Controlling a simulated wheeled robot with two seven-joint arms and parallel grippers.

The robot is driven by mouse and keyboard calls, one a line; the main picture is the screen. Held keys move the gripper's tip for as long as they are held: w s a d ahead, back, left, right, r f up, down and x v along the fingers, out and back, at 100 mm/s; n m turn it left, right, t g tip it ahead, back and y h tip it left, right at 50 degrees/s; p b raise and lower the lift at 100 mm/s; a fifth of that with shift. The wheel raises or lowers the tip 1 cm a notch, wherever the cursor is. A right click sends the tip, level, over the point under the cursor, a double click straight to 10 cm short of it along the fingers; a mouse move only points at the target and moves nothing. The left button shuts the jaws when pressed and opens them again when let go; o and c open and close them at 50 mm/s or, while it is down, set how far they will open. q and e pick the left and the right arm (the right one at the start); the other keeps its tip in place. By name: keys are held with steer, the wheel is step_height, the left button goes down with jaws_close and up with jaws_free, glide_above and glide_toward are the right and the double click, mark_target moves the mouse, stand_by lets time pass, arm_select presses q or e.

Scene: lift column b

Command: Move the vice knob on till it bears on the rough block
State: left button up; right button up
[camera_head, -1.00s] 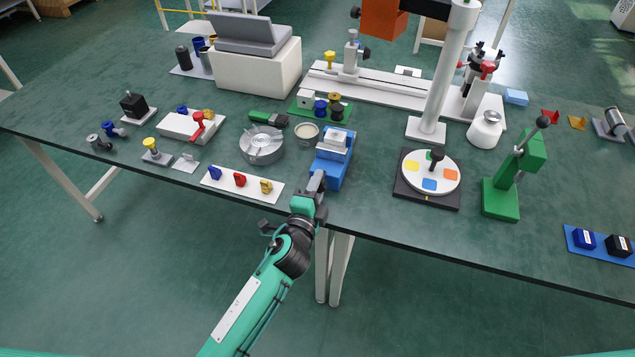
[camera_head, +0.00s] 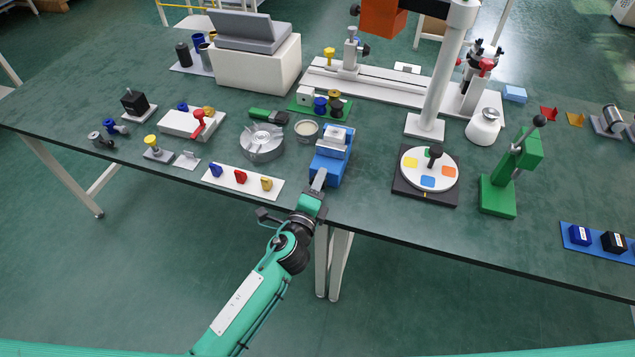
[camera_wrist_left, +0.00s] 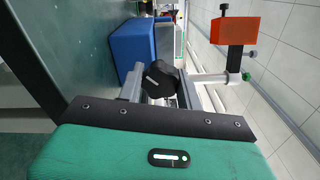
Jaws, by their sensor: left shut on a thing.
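The blue vice (camera_head: 328,170) stands near the front edge of the bench, a light grey block (camera_head: 335,140) between its jaws. Whether the jaws touch the block is too small to tell. My left gripper (camera_head: 319,180) reaches the vice's front end from below. In the left wrist view the black vice knob (camera_wrist_left: 160,77) sits between the grey fingers of my left gripper (camera_wrist_left: 160,90), which are shut on it. The blue vice body (camera_wrist_left: 133,45) shows just beyond. In the head view the knob is hidden by the gripper. My right gripper is not in view.
A white strip with coloured knobs (camera_head: 218,182) and a round grey fixture (camera_head: 262,144) lie left of the vice. A shallow dish (camera_head: 306,131) is close behind left. A disc turntable (camera_head: 411,190) and green press (camera_head: 497,196) stand to the right.

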arm_select(q)
steer(key=o, duration=1)
steer(key=shift+s+a+f, duration=0.1)
steer(key=shift+s, duration=0.2)
steer(key=shift+b+v, duration=0.95)
steer(key=shift+v, duration=5.65)
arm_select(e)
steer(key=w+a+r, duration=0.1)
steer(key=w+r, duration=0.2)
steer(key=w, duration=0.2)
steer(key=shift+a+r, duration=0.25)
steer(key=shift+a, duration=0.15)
arm_select(q)
steer(key=shift+w, duration=0.1)
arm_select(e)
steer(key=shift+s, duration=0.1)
